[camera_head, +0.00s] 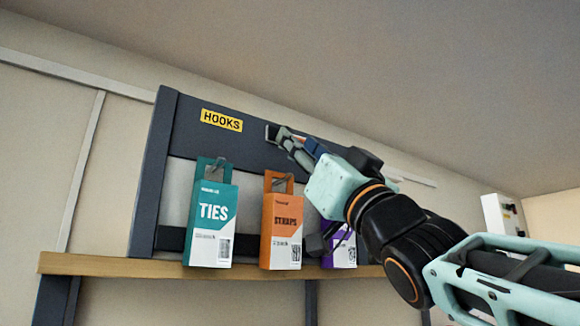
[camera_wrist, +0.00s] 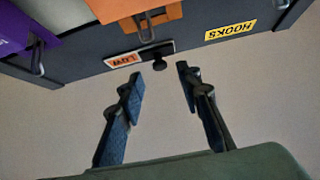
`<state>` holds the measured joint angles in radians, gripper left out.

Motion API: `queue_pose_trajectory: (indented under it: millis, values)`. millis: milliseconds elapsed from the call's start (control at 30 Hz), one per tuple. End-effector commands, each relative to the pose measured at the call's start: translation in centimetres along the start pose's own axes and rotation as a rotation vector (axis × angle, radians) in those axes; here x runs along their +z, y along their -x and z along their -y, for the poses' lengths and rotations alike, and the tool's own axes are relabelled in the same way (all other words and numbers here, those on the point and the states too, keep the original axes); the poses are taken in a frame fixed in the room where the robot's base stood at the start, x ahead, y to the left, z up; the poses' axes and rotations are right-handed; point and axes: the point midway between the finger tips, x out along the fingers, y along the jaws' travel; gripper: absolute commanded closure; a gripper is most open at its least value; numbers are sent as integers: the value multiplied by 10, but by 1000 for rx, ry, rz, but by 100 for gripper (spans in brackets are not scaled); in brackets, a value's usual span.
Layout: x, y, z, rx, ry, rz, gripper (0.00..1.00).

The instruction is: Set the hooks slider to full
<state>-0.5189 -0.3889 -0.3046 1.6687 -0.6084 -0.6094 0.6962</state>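The yellow HOOKS label (camera_head: 221,120) is on the dark upper panel of the rack; it shows upside down in the wrist view (camera_wrist: 231,31). Beside it in the wrist view is a small slider plate with a black knob (camera_wrist: 159,64) and an orange tag reading LOW (camera_wrist: 124,60), upside down. My gripper (camera_wrist: 160,76) is open, its two blue-padded fingers on either side of the knob's line, with the knob just beyond or between the tips; contact cannot be told. In the head view my gripper (camera_head: 280,138) is at the panel right of the label and mostly hides the slider.
Below the panel, a teal TIES carton (camera_head: 212,222), an orange STRAPS carton (camera_head: 281,230) and a partly hidden purple carton (camera_head: 345,254) stand near the wooden shelf (camera_head: 110,265). A white control box (camera_head: 497,215) is at the far right. The space above the panel is clear.

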Motion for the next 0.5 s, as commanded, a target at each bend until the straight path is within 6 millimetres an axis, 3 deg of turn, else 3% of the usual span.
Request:
queue_pose_trajectory:
  millis: [33, 200, 500]
  values:
    - [-1, -13, 0, -1, 1, 2, 68]
    - [-2, -34, 0, 0, 1, 0, 68]
    - [0, -41, 0, 1, 0, 0, 68]
